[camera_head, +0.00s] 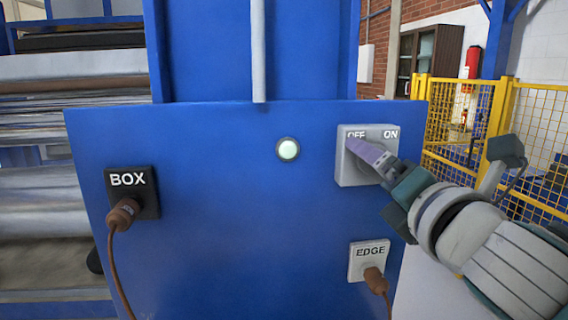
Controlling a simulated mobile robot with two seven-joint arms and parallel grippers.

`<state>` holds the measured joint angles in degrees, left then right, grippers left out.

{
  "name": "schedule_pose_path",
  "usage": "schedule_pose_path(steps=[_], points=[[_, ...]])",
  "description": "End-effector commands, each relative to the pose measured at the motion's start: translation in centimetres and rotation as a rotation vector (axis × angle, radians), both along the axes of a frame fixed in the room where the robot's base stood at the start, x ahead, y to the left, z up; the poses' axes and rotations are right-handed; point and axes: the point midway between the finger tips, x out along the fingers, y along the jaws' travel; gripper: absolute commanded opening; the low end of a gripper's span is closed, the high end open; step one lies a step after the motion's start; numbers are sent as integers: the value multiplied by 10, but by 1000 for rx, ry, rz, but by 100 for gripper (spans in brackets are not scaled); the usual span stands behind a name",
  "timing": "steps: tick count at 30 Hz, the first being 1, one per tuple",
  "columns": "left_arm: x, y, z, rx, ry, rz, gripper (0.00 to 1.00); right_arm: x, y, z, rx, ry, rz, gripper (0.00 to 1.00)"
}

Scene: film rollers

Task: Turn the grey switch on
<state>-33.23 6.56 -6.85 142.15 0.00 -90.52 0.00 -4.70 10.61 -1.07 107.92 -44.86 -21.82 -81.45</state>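The grey switch (348,174) is a light grey box on the blue panel, right of centre, with "OFF" at its upper left and "ON" at its upper right. My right gripper (366,152) reaches in from the right. Its purple finger part lies in front of the switch, with its tip just below the "OFF" label. The gripper hides the middle of the switch, so I cannot see the knob's position or whether I touch or hold it. I cannot tell how far apart the fingers are. My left gripper is not in view.
A pale green round lamp (288,149) sits left of the switch. A black "BOX" socket (146,188) and a white "EDGE" socket (369,253) hold brown plugs with cables. A yellow mesh fence (545,130) stands behind at the right. The panel's middle is clear.

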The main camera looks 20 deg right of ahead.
Motion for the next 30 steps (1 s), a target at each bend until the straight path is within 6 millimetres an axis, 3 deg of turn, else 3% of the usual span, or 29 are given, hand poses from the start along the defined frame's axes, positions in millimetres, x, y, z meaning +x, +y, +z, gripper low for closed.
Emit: schedule_pose_path(steps=[2,23,30], points=[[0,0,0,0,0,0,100,0,0,0,0,0,0,99],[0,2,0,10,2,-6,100,0,0,0,1,0,0,20],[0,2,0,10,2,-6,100,0,0,0,20,-5,0,19]])
